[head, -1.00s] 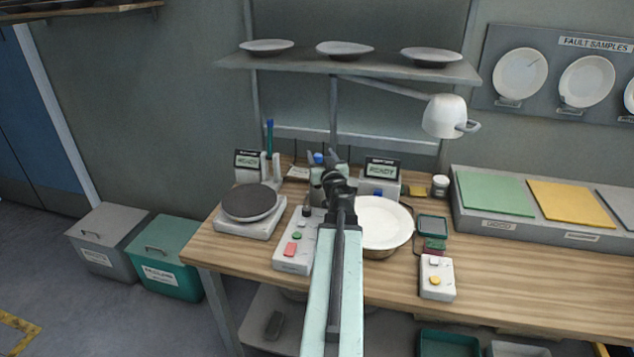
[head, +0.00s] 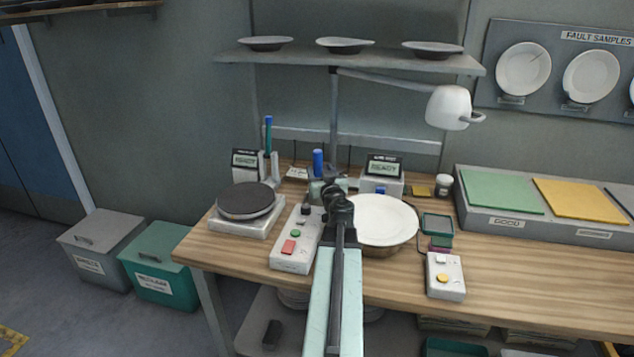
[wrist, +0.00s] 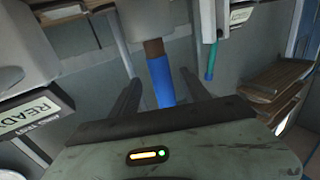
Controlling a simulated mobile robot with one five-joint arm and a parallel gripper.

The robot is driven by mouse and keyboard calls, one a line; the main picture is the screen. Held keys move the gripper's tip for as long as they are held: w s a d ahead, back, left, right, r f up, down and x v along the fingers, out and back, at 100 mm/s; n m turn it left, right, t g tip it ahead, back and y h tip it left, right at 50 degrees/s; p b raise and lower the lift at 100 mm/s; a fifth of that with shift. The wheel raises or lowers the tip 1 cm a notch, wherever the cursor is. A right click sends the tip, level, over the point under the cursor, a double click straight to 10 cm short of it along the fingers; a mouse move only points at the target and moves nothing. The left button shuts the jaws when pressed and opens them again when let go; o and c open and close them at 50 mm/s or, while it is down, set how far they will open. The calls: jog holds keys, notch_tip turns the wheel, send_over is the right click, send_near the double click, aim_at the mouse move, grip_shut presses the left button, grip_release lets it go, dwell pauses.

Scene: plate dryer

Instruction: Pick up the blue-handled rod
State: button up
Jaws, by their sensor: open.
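The blue-handled rod (head: 318,160) stands upright at the back of the bench, its lower part hidden behind my gripper (head: 326,176). In the wrist view, its blue handle (wrist: 160,80) with a brown collar lies between the two dark fingers of my gripper (wrist: 163,84). The fingers are open, with a visible gap on each side of the handle. I cannot tell how deep the handle is between them. A thinner teal-blue rod (head: 268,135) stands in a holder to the left and also shows in the wrist view (wrist: 211,60).
A turntable (head: 246,201) and a button box (head: 298,240) are left of my arm. A white bowl (head: 383,219) is close on the right. Two READY displays (head: 245,162) (head: 384,168) flank the rod. A lamp (head: 449,107) hangs above right.

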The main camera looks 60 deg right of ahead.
jog(key=x, duration=0.6)
jog(key=shift+f, duration=0.1)
jog(key=shift+s, duration=0.1)
grip_shut()
